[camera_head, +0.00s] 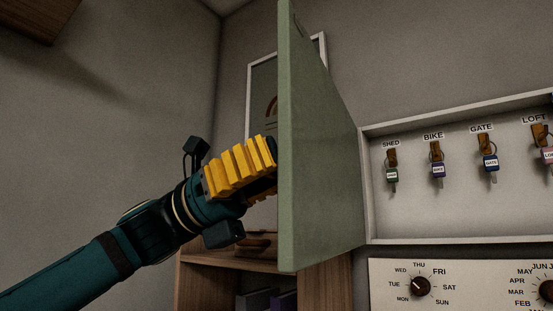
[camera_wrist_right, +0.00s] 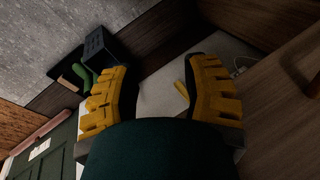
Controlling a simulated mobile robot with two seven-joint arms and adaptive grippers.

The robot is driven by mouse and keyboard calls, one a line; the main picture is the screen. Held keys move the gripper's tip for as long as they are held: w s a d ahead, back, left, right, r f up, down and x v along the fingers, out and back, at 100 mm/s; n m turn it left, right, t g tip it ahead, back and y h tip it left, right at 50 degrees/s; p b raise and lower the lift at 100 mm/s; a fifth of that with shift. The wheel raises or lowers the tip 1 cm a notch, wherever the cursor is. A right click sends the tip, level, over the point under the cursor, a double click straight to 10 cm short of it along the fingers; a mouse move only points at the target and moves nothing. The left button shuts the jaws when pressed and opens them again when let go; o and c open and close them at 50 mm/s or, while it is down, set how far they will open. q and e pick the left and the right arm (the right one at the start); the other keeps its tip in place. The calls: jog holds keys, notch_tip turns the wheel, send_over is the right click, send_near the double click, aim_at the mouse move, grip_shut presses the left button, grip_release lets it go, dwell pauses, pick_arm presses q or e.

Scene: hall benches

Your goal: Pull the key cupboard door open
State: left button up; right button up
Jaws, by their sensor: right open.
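The key cupboard (camera_head: 364,190) is a shallow pale box on the wall. Its green door (camera_head: 315,150) is swung far out, with its hinge side at the cupboard's left edge. Inside, labelled keys hang on hooks under SHED, BIKE, GATE and LOFT. My left gripper (camera_head: 258,170), with yellow ribbed fingers, is at the left side of the door, by its free edge. The door hides its fingertips, so contact and opening cannot be told. In the right wrist view, my right gripper (camera_wrist_right: 158,80) has its fingers wide apart with nothing between them, away from the cupboard.
A white dial panel (camera_head: 390,268) with weekday and month dials is below the cupboard. A framed picture (camera_head: 262,95) and a wooden shelf (camera_head: 192,285) are behind the door. The right wrist view shows a dark box (camera_wrist_right: 100,47) and a small yellow object (camera_wrist_right: 181,90).

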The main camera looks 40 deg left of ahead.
pick_arm(q)
jog(key=o, duration=0.4)
jog(key=shift+o, duration=0.2)
jog(key=v, duration=1.2)
jog(key=shift+f, duration=0.15)
